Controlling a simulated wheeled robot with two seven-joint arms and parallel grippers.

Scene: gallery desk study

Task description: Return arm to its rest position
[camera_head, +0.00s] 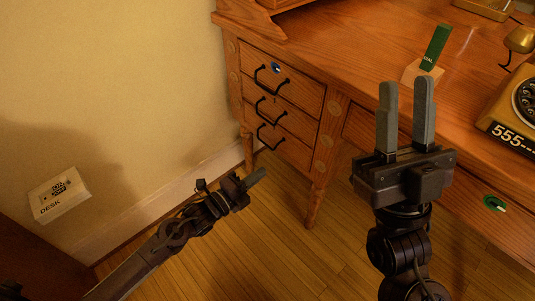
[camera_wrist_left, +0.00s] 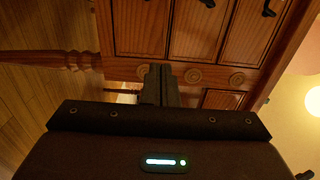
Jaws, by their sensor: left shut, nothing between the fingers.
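My left gripper (camera_head: 256,177) is at the end of the arm coming in from the lower left. It is low over the floor, in front of the wooden desk's drawers, apart from them in the picture. In the left wrist view its two fingers (camera_wrist_left: 160,76) are together with nothing between them. My right gripper (camera_head: 406,84) points up in front of the desk. Its two grey fingers stand apart with an empty gap, so it is open.
The wooden desk (camera_head: 345,55) has black-handled drawers (camera_head: 273,80) on its left. On top are a green piece in a wooden block (camera_head: 411,72) and a yellow telephone (camera_head: 508,112). A white "DESK" box (camera_head: 60,196) is at the wall. Wooden floor (camera_head: 275,235) is clear.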

